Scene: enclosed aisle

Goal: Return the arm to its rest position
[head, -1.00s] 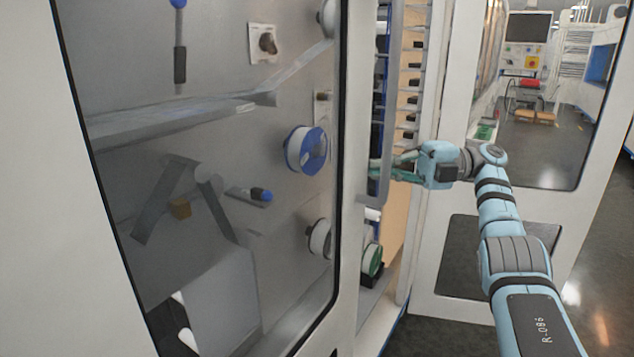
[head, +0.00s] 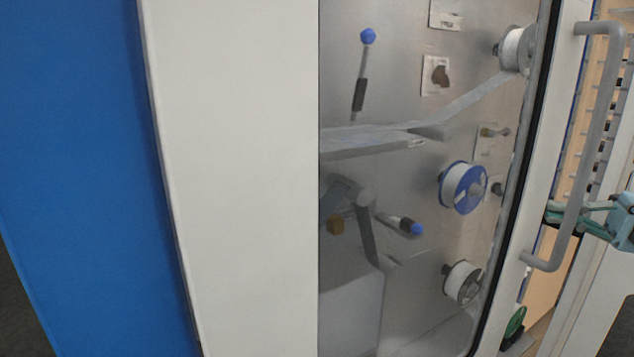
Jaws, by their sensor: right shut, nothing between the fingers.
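My right gripper (head: 556,212) is at the right edge of the head view, and its blue arm is mostly cut off there. Its greenish fingers are shut and empty. They cross the lower part of the grey door handle (head: 590,130) and look to pass behind it. I cannot tell whether they touch it. My left gripper is not in view.
A glazed cabinet door (head: 553,110) fills the right half, with spools such as a blue-rimmed one (head: 462,187) behind the glass. A white panel (head: 235,180) and a blue panel (head: 85,170) stand close on the left. Slotted shelving (head: 582,120) shows beyond the handle.

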